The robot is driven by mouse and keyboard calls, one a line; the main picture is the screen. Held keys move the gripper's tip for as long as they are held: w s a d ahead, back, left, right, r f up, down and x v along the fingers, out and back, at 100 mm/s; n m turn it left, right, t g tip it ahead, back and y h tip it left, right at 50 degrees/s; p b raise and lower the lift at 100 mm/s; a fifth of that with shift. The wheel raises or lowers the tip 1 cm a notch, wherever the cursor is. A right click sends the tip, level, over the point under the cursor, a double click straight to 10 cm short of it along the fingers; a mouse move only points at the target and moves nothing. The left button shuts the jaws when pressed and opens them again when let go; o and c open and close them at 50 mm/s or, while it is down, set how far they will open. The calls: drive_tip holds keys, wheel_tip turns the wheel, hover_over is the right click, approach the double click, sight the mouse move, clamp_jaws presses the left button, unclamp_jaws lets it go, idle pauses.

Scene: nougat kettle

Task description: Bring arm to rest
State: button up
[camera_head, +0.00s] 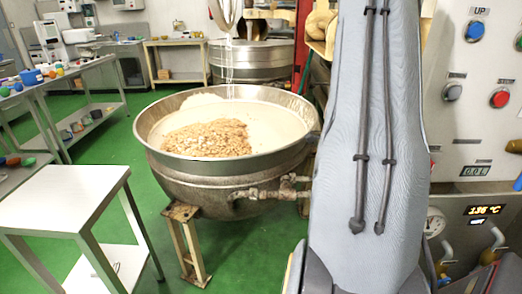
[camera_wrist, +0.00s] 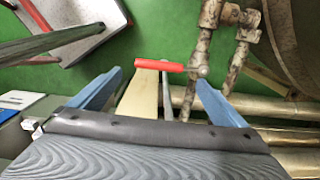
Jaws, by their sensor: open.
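My arm (camera_head: 370,130), in a grey cover with dark cables, rises through the right half of the head view. Its gripper is not visible there. In the wrist view my gripper (camera_wrist: 158,78) is open, its two blue fingers spread apart. No object is held. A red bar-shaped handle (camera_wrist: 158,66) shows between the fingertips in the picture, by worn pipework. I cannot tell whether anything touches the fingers. The steel kettle (camera_head: 163,163), with white mass and a heap of nuts, stands left of my arm; its side shows at the wrist view's upper right (camera_wrist: 284,45).
A control panel (camera_head: 470,150) with buttons and a temperature display stands close right of my arm. A small white table (camera_head: 65,195) is front left. Benches line the left side. Pipes (camera_wrist: 285,135) run below the kettle. Green floor (camera_head: 235,245) is open between table and kettle.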

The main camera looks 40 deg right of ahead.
drive_tip(key=w+a+r+n, duration=0.3)
drive_tip(key=a+n, duration=0.2)
drive_tip(key=a, duration=0.5)
drive_tip(key=w+a+r+n, duration=0.3)
drive_tip(key=a+n, duration=0.3)
drive_tip(key=a, duration=0.5)
drive_tip(key=s+a+r+n, duration=0.2)
drive_tip(key=s+a+n, duration=0.2)
drive_tip(key=a+n, duration=0.3)
drive_tip(key=s+a+r+n, duration=0.1)
drive_tip(key=s+a+n, duration=0.3)
drive_tip(key=a, duration=1.1)
drive_tip(key=n, duration=0.3)
drive_tip(key=shift+s+a+r+n+t, duration=0.3)
drive_tip(key=shift+a+r, duration=0.05)
